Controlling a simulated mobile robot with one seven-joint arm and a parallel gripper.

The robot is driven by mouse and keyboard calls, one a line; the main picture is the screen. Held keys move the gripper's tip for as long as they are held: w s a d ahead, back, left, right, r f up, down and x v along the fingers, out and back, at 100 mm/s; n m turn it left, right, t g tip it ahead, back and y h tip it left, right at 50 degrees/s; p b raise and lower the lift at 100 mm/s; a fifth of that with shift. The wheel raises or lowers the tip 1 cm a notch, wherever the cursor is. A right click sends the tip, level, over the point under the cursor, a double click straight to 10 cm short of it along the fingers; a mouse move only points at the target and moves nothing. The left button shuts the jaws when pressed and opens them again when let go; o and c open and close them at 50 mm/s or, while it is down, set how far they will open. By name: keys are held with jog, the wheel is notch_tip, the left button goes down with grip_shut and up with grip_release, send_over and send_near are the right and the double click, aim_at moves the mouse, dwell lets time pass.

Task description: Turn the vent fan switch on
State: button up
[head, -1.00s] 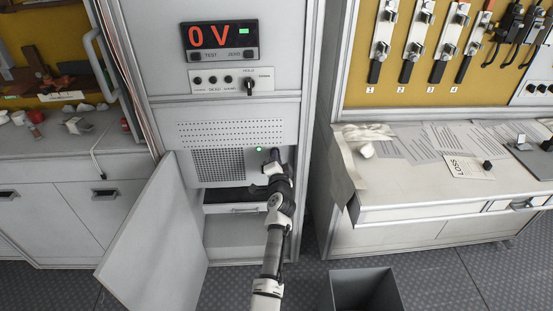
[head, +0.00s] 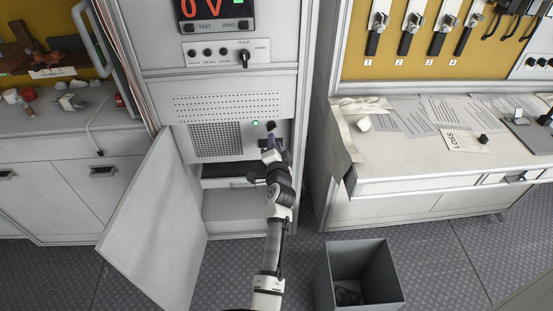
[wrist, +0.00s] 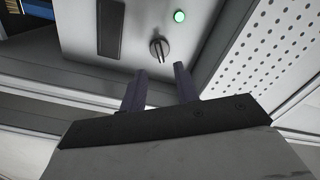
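The likely vent fan switch is a dark rotary knob (head: 271,126) on the cabinet panel, right of a small lit green lamp (head: 255,123). In the wrist view the knob (wrist: 159,48) shows a grey handle standing nearly upright in the picture, below and left of the lit lamp (wrist: 179,16). My gripper (head: 269,148) is just below the knob in the head view. In the wrist view my gripper (wrist: 159,71) is open, with its two dark fingers apart and nothing between them. The knob lies beyond the fingertips, roughly centred on the gap, apparently untouched.
A cabinet door (head: 155,225) hangs open left of my arm. An open shelf lies below the panel. A grey bin (head: 335,275) stands on the floor at right. A perforated grille (wrist: 275,50) flanks the knob. A worktable (head: 430,165) stands to the right.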

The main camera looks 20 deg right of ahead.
jog(key=v, duration=0.7)
jog(key=shift+s, duration=0.4)
jog(key=shift+a, duration=0.15)
